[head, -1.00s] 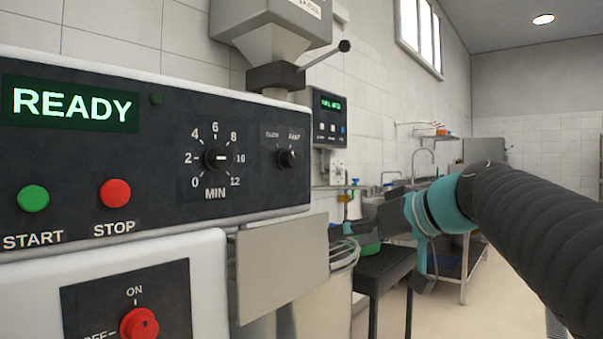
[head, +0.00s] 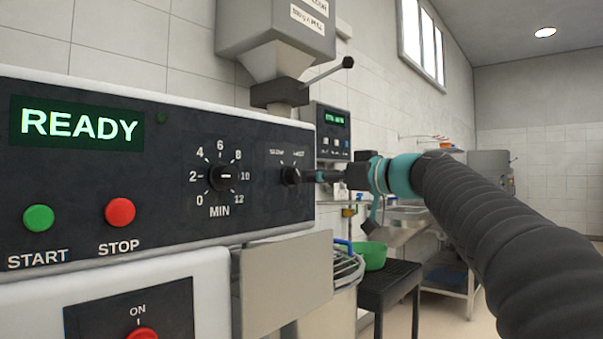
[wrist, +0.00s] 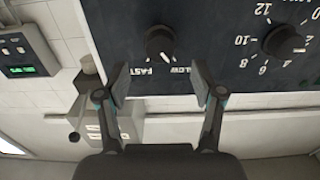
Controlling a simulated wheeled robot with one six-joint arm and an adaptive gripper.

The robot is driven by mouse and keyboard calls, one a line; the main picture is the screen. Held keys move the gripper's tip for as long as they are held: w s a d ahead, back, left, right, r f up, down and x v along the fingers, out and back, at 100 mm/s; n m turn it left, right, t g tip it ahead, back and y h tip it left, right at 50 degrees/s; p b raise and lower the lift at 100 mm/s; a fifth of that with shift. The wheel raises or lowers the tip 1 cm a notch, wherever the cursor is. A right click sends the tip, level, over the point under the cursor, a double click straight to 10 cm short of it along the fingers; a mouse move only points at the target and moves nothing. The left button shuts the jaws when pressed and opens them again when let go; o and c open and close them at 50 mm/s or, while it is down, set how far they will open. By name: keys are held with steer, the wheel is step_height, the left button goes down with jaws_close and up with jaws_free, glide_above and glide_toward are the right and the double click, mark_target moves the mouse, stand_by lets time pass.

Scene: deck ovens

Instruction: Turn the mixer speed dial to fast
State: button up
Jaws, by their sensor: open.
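The mixer speed dial (head: 290,176) is a small black knob on the dark control panel (head: 262,200), with SLOW at its upper left and FAST at its upper right in the head view. In the wrist view the scene is upside down, and the dial (wrist: 160,42) shows with its labels below it. In the head view my gripper (head: 310,176) reaches in from the right, close to the dial.
The timer dial (head: 221,177) sits left of the speed dial, with the green START button (head: 39,218) and red STOP button (head: 120,212) further left. The display (head: 78,124) reads READY. A grey guard plate (head: 285,285) stands below; a lever (head: 330,72) sticks out above.

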mark_target(299, 176)
steer(key=shift+p+x, duration=0.5)
steer(key=shift+x, duration=2.2)
steer(key=shift+c, duration=0.2)
steer(key=c, duration=1.1)
